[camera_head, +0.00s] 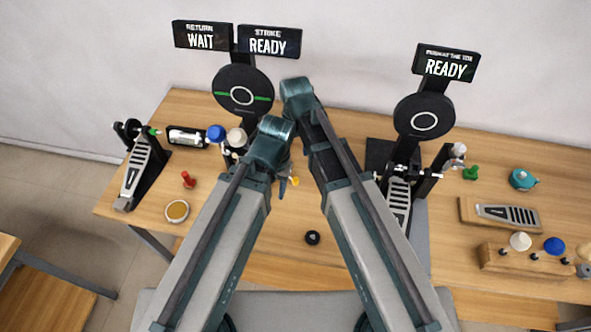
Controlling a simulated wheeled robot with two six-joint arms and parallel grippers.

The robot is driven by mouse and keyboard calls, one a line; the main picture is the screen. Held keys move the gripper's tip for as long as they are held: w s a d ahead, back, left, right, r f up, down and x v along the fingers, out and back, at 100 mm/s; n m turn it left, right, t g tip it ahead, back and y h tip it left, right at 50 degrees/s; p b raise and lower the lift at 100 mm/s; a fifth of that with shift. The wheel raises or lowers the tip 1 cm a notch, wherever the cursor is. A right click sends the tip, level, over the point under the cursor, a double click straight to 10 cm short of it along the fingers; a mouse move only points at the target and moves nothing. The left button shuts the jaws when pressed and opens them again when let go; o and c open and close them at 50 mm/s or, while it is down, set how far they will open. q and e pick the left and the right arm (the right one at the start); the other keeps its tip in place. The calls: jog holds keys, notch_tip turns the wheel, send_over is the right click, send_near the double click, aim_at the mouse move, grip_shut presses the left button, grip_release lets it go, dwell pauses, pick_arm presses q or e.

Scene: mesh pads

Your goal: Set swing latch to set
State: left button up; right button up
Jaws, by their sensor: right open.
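I cannot pick out the swing latch for certain; my arms cover much of the table's middle. A small orange piece (294,181) shows between my arms, and I cannot tell what it belongs to. Small dark tips just beside it seem to be my right gripper (283,187), which is open, mostly hidden and empty as far as I can see. My left gripper is hidden behind the arm links. The left round pad (241,96) stands under signs reading RETURN WAIT (201,36) and STRIKE READY (269,42). The right round pad (424,117) has a READY sign (446,63).
A foot pedal (138,168) stands at the left end of the wooden table, another (398,202) below the right pad. A red peg (188,180), round tin (177,211), black ring (312,238), teal pot (523,180) and wooden rack (505,262) lie around. The front middle is mostly clear.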

aim_at(295, 179)
notch_tip(295, 179, down, 14)
jog(key=b, duration=1.4)
jog(key=shift+s, duration=0.1)
jog(key=shift+r, duration=0.1)
grip_shut()
dwell(0.6)
